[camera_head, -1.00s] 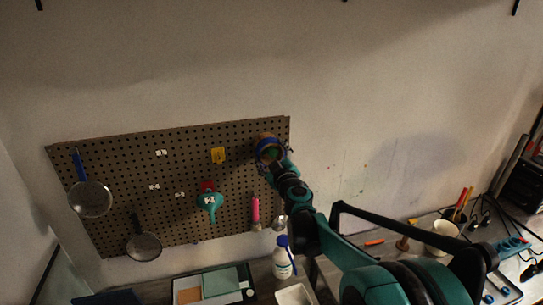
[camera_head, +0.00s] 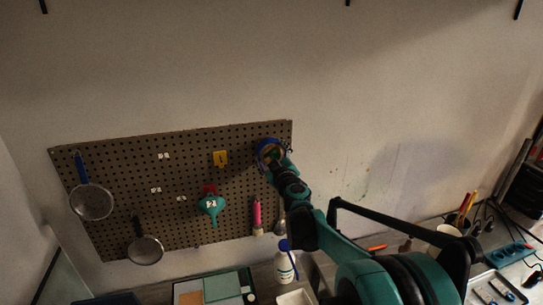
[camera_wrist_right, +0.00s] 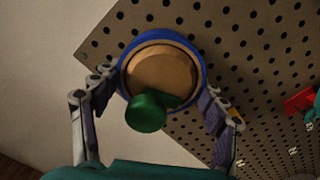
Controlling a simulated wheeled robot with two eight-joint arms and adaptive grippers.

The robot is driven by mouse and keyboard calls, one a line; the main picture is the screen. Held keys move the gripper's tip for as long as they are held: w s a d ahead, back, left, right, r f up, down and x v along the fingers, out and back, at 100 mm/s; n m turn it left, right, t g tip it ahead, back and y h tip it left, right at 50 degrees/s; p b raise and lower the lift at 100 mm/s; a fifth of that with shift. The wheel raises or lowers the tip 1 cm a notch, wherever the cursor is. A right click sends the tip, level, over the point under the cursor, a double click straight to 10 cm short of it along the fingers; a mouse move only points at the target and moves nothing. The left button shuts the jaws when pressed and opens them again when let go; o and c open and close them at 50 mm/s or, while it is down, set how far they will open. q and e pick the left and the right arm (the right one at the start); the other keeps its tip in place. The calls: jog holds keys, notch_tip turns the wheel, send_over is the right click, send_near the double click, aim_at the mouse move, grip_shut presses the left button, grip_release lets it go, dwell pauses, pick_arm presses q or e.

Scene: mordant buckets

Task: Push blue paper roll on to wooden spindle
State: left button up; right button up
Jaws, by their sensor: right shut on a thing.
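The blue paper roll (camera_head: 262,149) is at the upper right corner of the pegboard (camera_head: 130,190). In the right wrist view the roll (camera_wrist_right: 158,32) shows as a blue ring around a round wooden face (camera_wrist_right: 163,68), which looks like the wooden spindle's end or the roll's core; I cannot tell which. A green cylinder (camera_wrist_right: 146,113) stands out in front of it. My right gripper (camera_wrist_right: 157,86) is shut on the roll, one finger on each side; in the head view the gripper (camera_head: 274,160) is small and dark against it. How deep the roll sits is hidden. My left gripper is not in view.
A yellow piece (camera_head: 220,158), a teal funnel-like tool (camera_head: 211,205), a pink-handled tool (camera_head: 257,215) and two strainers (camera_head: 91,201) hang on the pegboard. A white bottle (camera_head: 285,265) with a blue cap stands below.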

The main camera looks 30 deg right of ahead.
jog(key=shift+w+d, duration=0.1)
jog(key=shift+w, duration=0.4)
jog(key=o, duration=1.3)
jog(key=v, duration=1.2)
